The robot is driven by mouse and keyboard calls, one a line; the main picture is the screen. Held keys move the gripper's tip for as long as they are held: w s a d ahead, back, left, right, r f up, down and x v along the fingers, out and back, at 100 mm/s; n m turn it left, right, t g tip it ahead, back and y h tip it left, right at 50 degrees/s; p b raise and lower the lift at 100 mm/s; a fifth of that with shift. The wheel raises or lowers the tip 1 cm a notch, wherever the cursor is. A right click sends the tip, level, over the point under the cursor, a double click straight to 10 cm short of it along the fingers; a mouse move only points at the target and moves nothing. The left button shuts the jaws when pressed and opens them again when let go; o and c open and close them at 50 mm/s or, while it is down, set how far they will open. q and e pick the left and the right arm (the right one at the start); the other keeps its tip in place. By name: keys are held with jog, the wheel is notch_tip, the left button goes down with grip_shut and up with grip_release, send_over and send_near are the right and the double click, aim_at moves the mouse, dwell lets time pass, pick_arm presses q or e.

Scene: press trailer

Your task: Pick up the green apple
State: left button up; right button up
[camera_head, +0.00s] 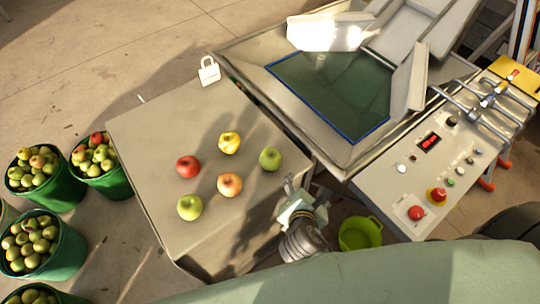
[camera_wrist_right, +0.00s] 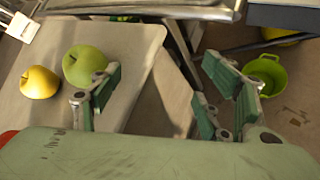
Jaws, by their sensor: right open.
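A green apple (camera_head: 270,158) sits on the grey table (camera_head: 150,130), near its right edge. It also shows in the right wrist view (camera_wrist_right: 84,65), beside and partly behind one finger. A second, yellow-green apple (camera_head: 190,206) sits near the table's front left. My right gripper (camera_head: 304,192) is open and empty at the table's right edge, to the right of and in front of the green apple. In the right wrist view its two fingers (camera_wrist_right: 158,92) are wide apart, with the apple outside the gap. My left gripper is not in view.
A red apple (camera_head: 188,166), a yellow apple (camera_head: 229,142) and an orange-red apple (camera_head: 229,184) share the table. The press machine (camera_head: 250,62) and its control panel (camera_head: 425,170) stand behind and right. A green bucket (camera_head: 360,234) is on the floor; apple-filled buckets (camera_head: 62,258) stand left.

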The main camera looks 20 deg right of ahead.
aim_at(270, 167)
jog(key=w+a+n+t, duration=0.1)
jog(key=a+n, duration=0.1)
jog(key=n, duration=0.2)
jog(key=w+a+r+n+t+y, duration=0.1)
jog(key=a+n, duration=0.2)
jog(key=n, duration=0.1)
jog(key=w+a+r+n+t, duration=0.1)
jog(key=w+a+n, duration=0.1)
jog(key=n, duration=0.3)
jog(key=shift+w+a+r+t+y, duration=0.1)
jog(key=shift+a+r+t+y, duration=0.15)
jog(key=shift+a, duration=0.45)
jog(key=shift+w+a+n, duration=0.1)
jog(key=shift+w+n, duration=0.2)
jog(key=x, duration=0.6)
jog(key=shift+w+d+p, duration=0.15)
jog(key=shift+d+p, duration=0.25)
jog(key=shift+d, duration=0.05)
jog(key=shift+w+f, duration=0.2)
jog(key=shift+w, duration=0.15)
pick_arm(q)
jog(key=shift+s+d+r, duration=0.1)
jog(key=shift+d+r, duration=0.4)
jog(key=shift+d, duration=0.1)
pick_arm(e)
jog(key=shift+c, duration=0.9)
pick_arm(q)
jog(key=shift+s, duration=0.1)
pick_arm(e)
jog(key=c, duration=1.1)
